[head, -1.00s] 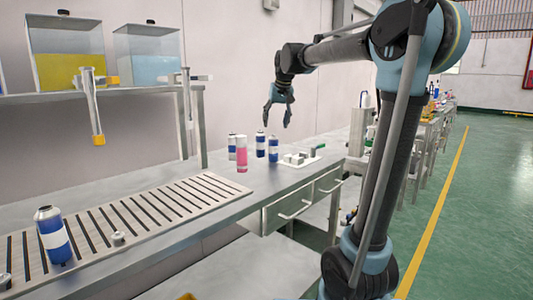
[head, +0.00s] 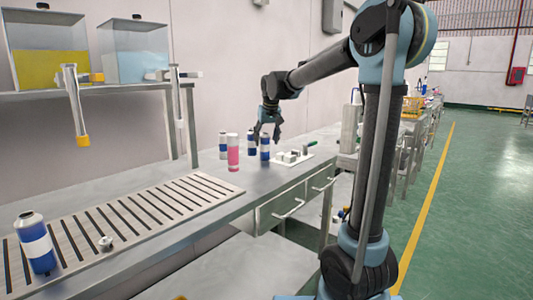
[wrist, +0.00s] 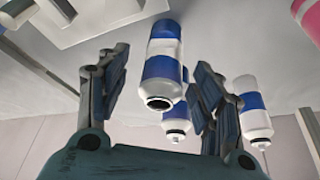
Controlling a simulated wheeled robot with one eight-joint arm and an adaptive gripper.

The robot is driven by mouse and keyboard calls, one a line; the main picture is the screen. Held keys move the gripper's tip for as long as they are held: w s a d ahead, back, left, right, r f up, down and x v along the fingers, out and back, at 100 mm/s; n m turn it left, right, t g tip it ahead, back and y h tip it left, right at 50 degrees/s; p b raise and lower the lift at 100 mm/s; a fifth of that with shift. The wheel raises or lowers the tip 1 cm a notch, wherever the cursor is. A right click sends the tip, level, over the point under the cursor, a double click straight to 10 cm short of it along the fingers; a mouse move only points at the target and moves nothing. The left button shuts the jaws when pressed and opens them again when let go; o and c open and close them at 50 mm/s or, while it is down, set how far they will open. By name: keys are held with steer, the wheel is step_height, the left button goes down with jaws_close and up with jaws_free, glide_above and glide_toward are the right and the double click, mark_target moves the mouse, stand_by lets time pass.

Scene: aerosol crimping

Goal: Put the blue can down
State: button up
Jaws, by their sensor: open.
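A blue can with a white band (head: 265,152) stands upright on the steel bench. In the wrist view the near blue can (wrist: 163,60) lies in the gap between my fingers, with space showing on both sides. My gripper (head: 268,135) points down at the top of this can, open and holding nothing. Two more blue and white cans stand close by, one just behind (head: 251,146) and one to the left (head: 223,150). Another blue can (head: 36,243) stands on the slatted rack at the front left.
A pink can (head: 233,155) stands left of the near can. A white fixture with small blocks and a green handle (head: 290,156) sits to its right. The slatted rack (head: 150,210) is mostly bare. Two liquid tanks (head: 135,52) stand on the shelf above.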

mark_target(264, 146)
steer(key=shift+a+x, duration=0.2)
steer(key=shift+x, duration=2.55)
steer(key=shift+w+r, duration=0.15)
steer(key=c, duration=1.2)
